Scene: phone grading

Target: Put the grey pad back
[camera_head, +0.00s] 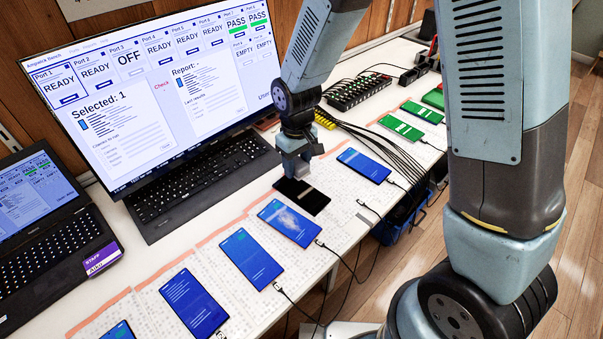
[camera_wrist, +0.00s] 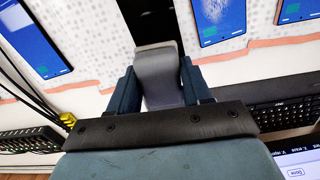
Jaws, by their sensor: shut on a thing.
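My gripper (camera_head: 296,163) is low over the bench, above the upper part of a black-screened phone (camera_head: 312,204). In the wrist view my gripper (camera_wrist: 162,88) has its two blue-grey fingers on either side of a grey pad (camera_wrist: 160,72) and is shut on it. The pad's far edge overlaps the near end of the black phone (camera_wrist: 152,22). I cannot tell whether the pad touches the phone's glass. In the head view the pad is mostly hidden by the fingers.
Blue-screened phones (camera_head: 251,258) lie in a row on the printed mat, some with cables beside them. Green-screened phones (camera_head: 400,127) lie farther back. A large monitor (camera_head: 150,90), a keyboard (camera_head: 205,180) and a laptop (camera_head: 45,215) stand at the left. A black port hub (camera_head: 358,92) stands behind.

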